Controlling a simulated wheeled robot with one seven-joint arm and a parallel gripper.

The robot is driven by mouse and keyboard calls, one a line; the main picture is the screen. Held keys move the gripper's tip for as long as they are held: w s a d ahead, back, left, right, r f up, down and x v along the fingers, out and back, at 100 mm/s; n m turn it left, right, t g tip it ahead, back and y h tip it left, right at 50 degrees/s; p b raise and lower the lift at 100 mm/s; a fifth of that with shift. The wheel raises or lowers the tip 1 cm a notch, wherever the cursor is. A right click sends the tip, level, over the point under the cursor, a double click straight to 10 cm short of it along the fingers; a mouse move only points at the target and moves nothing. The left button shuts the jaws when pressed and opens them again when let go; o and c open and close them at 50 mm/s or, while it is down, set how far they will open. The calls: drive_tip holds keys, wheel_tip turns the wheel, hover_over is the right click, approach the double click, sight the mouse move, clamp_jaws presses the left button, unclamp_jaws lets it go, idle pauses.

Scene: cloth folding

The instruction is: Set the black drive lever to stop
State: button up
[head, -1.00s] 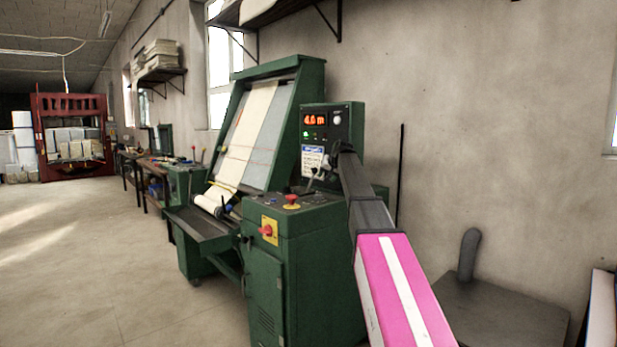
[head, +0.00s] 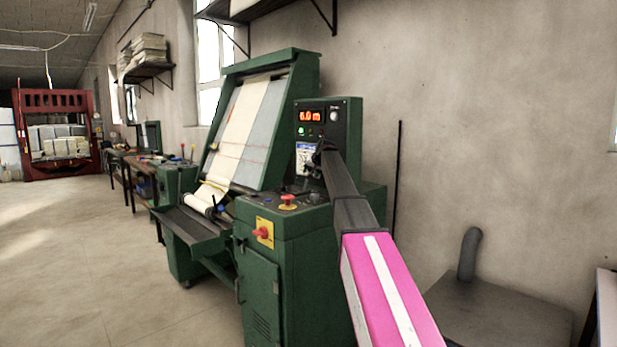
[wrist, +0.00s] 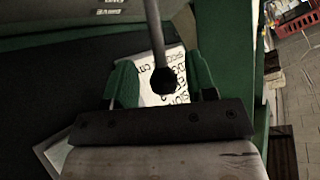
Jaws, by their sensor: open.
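The black drive lever (wrist: 156,35) shows in the wrist view as a thin grey rod ending in a round black knob (wrist: 164,81). The knob lies between the two green-padded fingers of my gripper (wrist: 162,83), with visible room on both sides. The gripper is open. A white label plate (wrist: 178,60) with black print lies behind the knob. Upside-down lettering on the panel (wrist: 85,12) reads DRIVE and FWD. In the head view my gripper (head: 318,158) is at the machine's control box, and the lever is hard to make out there.
The green machine (head: 262,290) carries a lit red display (head: 310,115) reading about 6.0 m. A red button (head: 288,201) on its top and a red knob on a yellow plate (head: 264,232) are close by. A grey wall (head: 480,120) stands behind.

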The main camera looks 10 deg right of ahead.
drive_tip(key=shift+x, duration=1.8)
clamp_jaws()
drive_tip(key=s+a+n+t+h, duration=0.1)
drive_tip(key=s+a+r+t+h, duration=0.1)
drive_tip(key=shift+s+a+n, duration=0.1)
drive_tip(key=shift+a+n, duration=0.3)
drive_tip(key=shift+s+a+r, duration=0.15)
drive_tip(key=shift+a+r, duration=0.1)
drive_tip(key=shift+a, duration=0.2)
